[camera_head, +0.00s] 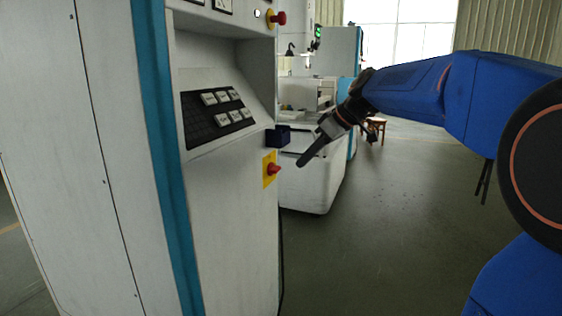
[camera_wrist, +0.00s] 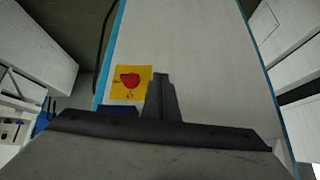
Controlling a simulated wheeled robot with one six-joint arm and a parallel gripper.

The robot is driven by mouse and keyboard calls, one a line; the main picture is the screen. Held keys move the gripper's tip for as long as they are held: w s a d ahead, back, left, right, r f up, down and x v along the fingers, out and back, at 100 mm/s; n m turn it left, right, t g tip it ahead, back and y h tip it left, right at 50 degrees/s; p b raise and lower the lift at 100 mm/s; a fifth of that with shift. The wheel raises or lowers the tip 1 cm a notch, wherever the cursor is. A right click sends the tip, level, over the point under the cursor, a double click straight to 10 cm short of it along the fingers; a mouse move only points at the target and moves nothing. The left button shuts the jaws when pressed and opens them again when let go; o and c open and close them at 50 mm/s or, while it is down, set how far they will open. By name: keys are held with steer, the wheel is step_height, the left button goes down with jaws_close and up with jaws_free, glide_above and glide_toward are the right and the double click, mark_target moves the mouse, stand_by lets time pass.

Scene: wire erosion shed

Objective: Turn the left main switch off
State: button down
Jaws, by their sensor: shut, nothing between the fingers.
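A red rotary switch (camera_head: 273,169) on a yellow plate sits low on the front of the white and teal machine cabinet. In the wrist view the red knob (camera_wrist: 130,80) shows on its yellow plate, with small dark marks around it too small to read. Which way the knob is turned is hard to tell. My gripper (camera_head: 301,163) is shut and empty, pointing toward the cabinet from the right, close to the switch and apparently apart from it. In the wrist view the closed fingers (camera_wrist: 160,78) are just right of the knob.
A small dark blue box (camera_head: 279,136) juts from the cabinet just above the switch. A keypad panel (camera_head: 219,107) and another red knob (camera_head: 277,18) are higher up. Another white machine (camera_head: 318,185) stands behind. The floor (camera_head: 400,235) to the right is clear.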

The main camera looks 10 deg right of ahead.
steer(key=n+y, duration=0.1)
steer(key=n, duration=0.1)
glide_toward(272, 170)
steer(key=v, duration=0.5)
steer(key=shift+w+f, duration=0.1)
steer(key=shift+f, duration=0.1)
steer(key=x, duration=1)
steer(key=shift+w, duration=0.1)
